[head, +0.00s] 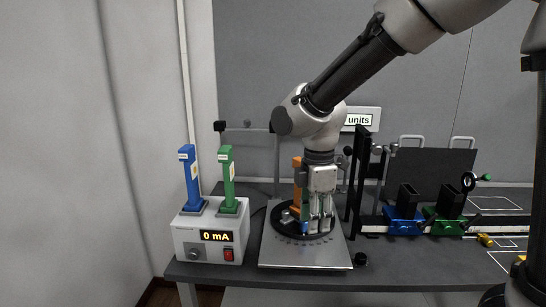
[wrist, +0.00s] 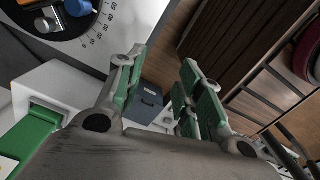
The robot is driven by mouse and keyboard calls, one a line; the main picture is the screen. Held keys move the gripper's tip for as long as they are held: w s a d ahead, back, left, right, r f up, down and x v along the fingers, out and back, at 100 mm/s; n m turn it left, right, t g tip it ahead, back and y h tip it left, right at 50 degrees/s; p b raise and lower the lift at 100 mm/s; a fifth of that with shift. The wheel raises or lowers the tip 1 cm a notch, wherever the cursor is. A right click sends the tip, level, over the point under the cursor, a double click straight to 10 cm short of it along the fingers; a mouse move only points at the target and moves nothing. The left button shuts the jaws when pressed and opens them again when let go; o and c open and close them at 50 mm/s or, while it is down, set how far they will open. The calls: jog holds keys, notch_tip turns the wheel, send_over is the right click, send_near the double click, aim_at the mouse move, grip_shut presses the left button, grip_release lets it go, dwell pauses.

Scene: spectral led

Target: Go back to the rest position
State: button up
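My gripper (head: 319,229) points down in front of the black round turntable (head: 281,231), over the white base plate (head: 290,256). In the wrist view its green-padded fingers (wrist: 164,62) stand apart with nothing held between them. An orange post (head: 297,172) with a blue part near its foot stands on the turntable, partly hidden by my gripper. The turntable's degree scale shows at the upper left of the wrist view (wrist: 92,32).
A white power box (head: 190,240) reading 0 mA stands left, with upright blue (head: 190,180) and green (head: 228,180) units on it. A black screen (head: 357,175) stands close right of my gripper. Blue (head: 404,213) and green (head: 446,214) holders stand farther right.

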jog(key=s+d+r+m+t, duration=0.1)
jog(key=s+d+r+m, duration=0.2)
jog(key=d+m, duration=0.3)
jog(key=s+d+r+m+t, duration=0.2)
jog(key=s+d+m, duration=0.4)
jog(key=d, duration=0.5)
jog(key=s+d+r+m+t, duration=0.1)
jog(key=s+d+r+m, duration=0.4)
jog(key=d+m, duration=0.3)
jog(key=shift+s+d, duration=0.15)
jog(key=shift+d, duration=0.7)
jog(key=shift+o, duration=0.4)
